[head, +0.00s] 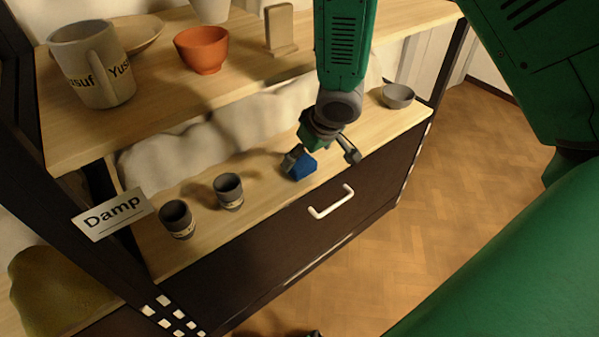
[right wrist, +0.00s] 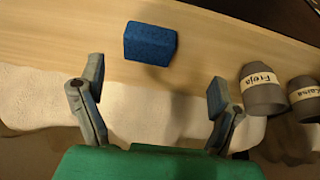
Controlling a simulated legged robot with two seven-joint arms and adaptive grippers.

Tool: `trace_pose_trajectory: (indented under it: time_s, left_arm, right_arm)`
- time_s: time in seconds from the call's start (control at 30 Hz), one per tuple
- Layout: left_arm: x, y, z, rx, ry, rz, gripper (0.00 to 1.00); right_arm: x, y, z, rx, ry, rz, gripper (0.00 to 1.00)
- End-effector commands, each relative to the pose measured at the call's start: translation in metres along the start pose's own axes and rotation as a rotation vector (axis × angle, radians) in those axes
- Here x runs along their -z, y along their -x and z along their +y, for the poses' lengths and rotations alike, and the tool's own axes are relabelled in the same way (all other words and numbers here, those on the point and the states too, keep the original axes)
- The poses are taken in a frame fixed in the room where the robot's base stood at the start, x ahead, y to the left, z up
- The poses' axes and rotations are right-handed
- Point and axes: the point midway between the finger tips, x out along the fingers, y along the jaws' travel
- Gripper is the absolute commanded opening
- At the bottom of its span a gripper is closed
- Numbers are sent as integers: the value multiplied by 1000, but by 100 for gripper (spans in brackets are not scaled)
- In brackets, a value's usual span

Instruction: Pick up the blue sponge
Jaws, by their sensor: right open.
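The blue sponge (head: 302,169) lies on the lower wooden shelf, near its front edge. In the right wrist view the sponge (right wrist: 150,43) is a small blue block beyond the fingertips, nearer the left finger. My right gripper (head: 322,157) is open just above and beside the sponge, and one finger partly covers it in the head view. In the right wrist view my right gripper (right wrist: 154,85) has its fingers wide apart with nothing between them. My left gripper cannot be made out in either view.
Two grey cups (head: 229,191) (head: 177,219) stand left of the sponge; in the wrist view they are labelled Freja (right wrist: 262,88) and Kaina (right wrist: 304,98). A grey bowl (head: 397,96) sits at the right. The upper shelf (head: 130,128) overhangs behind. A drawer handle (head: 331,202) is below.

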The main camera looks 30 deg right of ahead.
Motion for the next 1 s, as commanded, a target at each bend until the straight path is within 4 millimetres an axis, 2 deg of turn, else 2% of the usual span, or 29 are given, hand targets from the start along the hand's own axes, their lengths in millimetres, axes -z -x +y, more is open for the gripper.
trace_pose_trajectory:
  time_s: [0.03,0.1,0.33,0.6,0.93,1.0]
  left_arm:
    - [0,-7,0,0,1,0,91]
    - [0,-10,0,0,1,0,91]
    - [-1,-16,0,0,0,0,91]
    - [-2,-39,0,0,0,0,91]
    - [-2,-39,0,0,1,0,91]
    - [-2,-39,0,0,1,0,91]
  right_arm:
    - [-2,-13,1,1,0,-1,84]
    - [-2,-22,3,4,-2,1,84]
    - [-3,-39,9,9,-7,1,84]
    - [-1,-76,9,3,0,0,84]
    - [0,-81,11,5,-4,1,84]
    - [0,-82,12,7,-5,1,60]
